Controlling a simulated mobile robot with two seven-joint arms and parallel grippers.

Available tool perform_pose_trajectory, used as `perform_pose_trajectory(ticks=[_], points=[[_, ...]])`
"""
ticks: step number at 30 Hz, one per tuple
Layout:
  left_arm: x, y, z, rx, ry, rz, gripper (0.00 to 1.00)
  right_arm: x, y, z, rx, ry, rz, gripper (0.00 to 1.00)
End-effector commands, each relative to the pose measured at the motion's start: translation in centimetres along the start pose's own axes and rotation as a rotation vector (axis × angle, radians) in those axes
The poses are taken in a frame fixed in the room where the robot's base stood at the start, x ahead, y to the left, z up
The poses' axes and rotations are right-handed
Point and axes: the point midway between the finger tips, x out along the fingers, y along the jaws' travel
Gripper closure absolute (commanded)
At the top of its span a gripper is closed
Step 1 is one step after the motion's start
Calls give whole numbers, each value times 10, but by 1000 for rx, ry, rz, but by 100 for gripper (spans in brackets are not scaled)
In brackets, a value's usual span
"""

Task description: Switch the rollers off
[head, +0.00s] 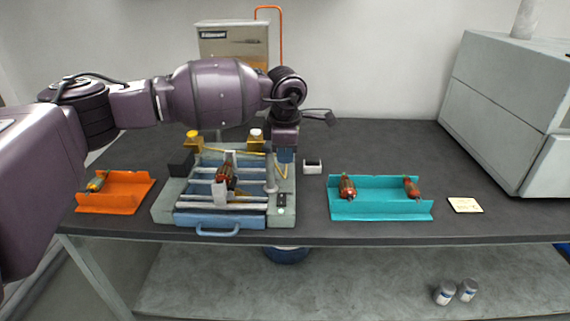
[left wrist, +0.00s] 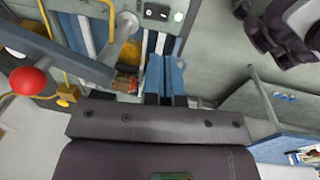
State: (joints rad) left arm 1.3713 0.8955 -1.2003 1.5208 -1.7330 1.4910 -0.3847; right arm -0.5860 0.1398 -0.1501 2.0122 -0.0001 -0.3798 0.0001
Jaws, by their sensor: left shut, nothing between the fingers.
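The winding machine (head: 161,212) stands on the dark bench, with pale rollers and a red-brown armature (head: 223,180) lying across its middle. A small dark switch panel (head: 282,199) sits at its front right corner, with a pale green lamp (head: 281,211) below it. The panel also shows at the top of the left wrist view (left wrist: 157,12), its lamp bright. My left gripper (head: 286,172) points down above the machine's right side, behind the panel and apart from it. Its blue fingers (left wrist: 165,58) are together and empty. The panel's switch position is too small to tell. My right gripper is out of view.
An orange tray (head: 118,204) lies left of the machine, and a teal tray (head: 380,209) with two armatures lies right. A grey lever (left wrist: 124,27) stands near the panel. A large grey cabinet (head: 500,110) fills the right. The bench between teal tray and machine is mostly clear.

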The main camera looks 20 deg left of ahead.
Motion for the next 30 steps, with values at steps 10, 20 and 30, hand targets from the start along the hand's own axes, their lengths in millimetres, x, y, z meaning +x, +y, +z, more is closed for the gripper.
perform_pose_trajectory(ticks=[10,20,30], points=[[-4,0,0,0,0,0,100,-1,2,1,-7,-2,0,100],[15,-7,12,-12,-50,-38,100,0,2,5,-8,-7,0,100],[-5,15,4,-14,-25,6,100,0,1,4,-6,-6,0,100]])
